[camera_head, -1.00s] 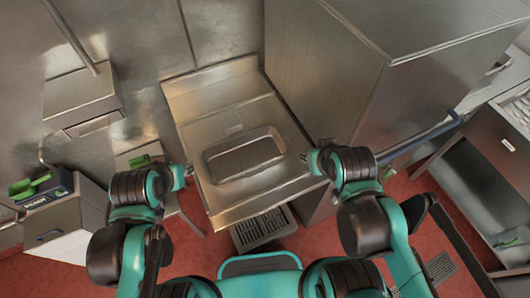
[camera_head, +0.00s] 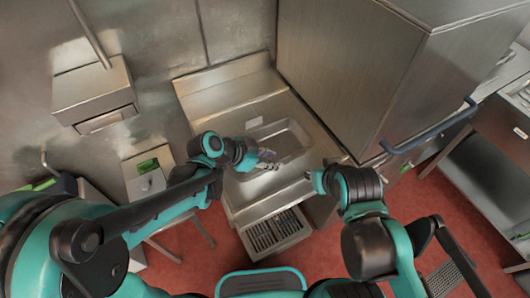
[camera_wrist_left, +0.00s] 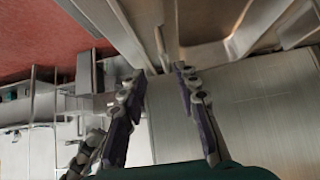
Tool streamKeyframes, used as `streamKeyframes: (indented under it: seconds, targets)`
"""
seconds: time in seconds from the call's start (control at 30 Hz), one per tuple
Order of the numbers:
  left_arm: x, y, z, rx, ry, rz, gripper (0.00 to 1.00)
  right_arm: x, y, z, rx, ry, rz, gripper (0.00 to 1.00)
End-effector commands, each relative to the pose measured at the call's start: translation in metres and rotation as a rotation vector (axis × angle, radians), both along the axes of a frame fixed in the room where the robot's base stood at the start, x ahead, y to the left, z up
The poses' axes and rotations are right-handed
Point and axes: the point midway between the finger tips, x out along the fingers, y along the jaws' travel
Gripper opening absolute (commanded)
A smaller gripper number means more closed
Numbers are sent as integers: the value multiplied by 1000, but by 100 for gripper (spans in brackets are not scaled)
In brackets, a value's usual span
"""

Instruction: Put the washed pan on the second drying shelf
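I cannot make out the second drying shelf.
A tall steel cabinet (camera_head: 350,75) stands close on the right of the counter, with a blue handle (camera_head: 430,135). A steel box (camera_head: 95,90) is on the left wall. A floor grate (camera_head: 272,232) lies below the counter's front.

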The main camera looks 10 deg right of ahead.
Motion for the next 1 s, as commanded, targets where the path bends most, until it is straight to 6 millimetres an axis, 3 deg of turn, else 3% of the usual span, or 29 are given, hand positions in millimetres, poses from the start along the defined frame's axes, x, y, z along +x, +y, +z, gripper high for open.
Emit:
streamKeyframes:
  seconds: [0.33,0.67,0.8,1.0]
  targets:
    - [19,-30,-37,1,0,1,31,0,0,-21,0,0,0,27]
    - [22,-36,-42,1,0,4,31,0,0,-22,0,0,0,27]
    - [22,-36,-42,1,0,4,0,0,0,-22,0,0,0,27]
    - [22,-36,-42,1,0,4,0,0,0,-22,0,0,0,27]
